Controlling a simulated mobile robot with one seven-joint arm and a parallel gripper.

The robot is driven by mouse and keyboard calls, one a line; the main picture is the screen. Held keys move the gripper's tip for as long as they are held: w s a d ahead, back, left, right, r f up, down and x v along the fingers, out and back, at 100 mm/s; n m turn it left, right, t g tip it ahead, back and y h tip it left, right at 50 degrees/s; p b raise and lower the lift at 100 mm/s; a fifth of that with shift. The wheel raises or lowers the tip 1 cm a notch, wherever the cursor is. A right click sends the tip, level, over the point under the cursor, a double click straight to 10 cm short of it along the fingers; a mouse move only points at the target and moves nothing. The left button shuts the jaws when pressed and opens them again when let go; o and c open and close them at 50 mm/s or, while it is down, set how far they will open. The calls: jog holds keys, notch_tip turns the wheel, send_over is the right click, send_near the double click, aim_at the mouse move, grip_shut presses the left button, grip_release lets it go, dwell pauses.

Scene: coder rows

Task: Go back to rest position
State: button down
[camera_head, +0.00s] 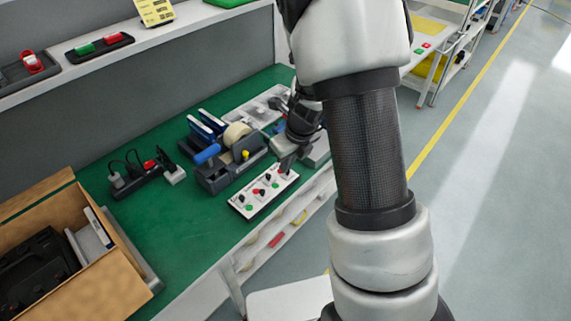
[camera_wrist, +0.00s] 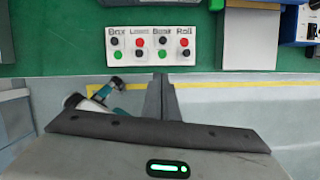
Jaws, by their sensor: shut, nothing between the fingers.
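My gripper (camera_head: 290,158) is over the front edge of the green workbench (camera_head: 172,234), close to the button panel. In the wrist view my gripper (camera_wrist: 161,78) shows two dark fingers together with nothing held between them. The white button panel (camera_head: 263,191) lies on the bench with red, green and black buttons; it also shows in the wrist view (camera_wrist: 150,46), just ahead of the fingertips. I cannot tell whether the fingers touch it. My arm covers the right middle of the head view.
A tape dispenser (camera_head: 232,160) stands behind the panel. A power strip (camera_head: 142,181) lies further left. An open cardboard box (camera_head: 118,278) is at the lower left. A shelf (camera_head: 150,42) runs along the back. Free floor (camera_head: 480,200) is at the right.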

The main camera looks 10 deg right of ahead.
dwell(0.3)
jog(key=s+a+r+n+y+p, duration=0.1)
jog(key=s+r+n, duration=0.2)
jog(key=r+n, duration=0.3)
jog(key=s+a+r+n+t+p, duration=0.15)
jog(key=r+n, duration=0.25)
jog(key=r, duration=0.4)
jog(key=s+a+r+n+y+p, duration=0.1)
jog(key=s+a+r+n, duration=0.1)
jog(key=s+r+n, duration=0.4)
jog(key=s+d+r+n+t+h+p, duration=0.1)
jog(key=s+d+r+n+h+p, duration=0.1)
jog(key=s+r+n, duration=0.9)
jog(key=s+d+n+h, duration=0.1)
jog(key=d+n, duration=0.1)
jog(key=n, duration=0.2)
jog(key=shift+r, duration=0.4)
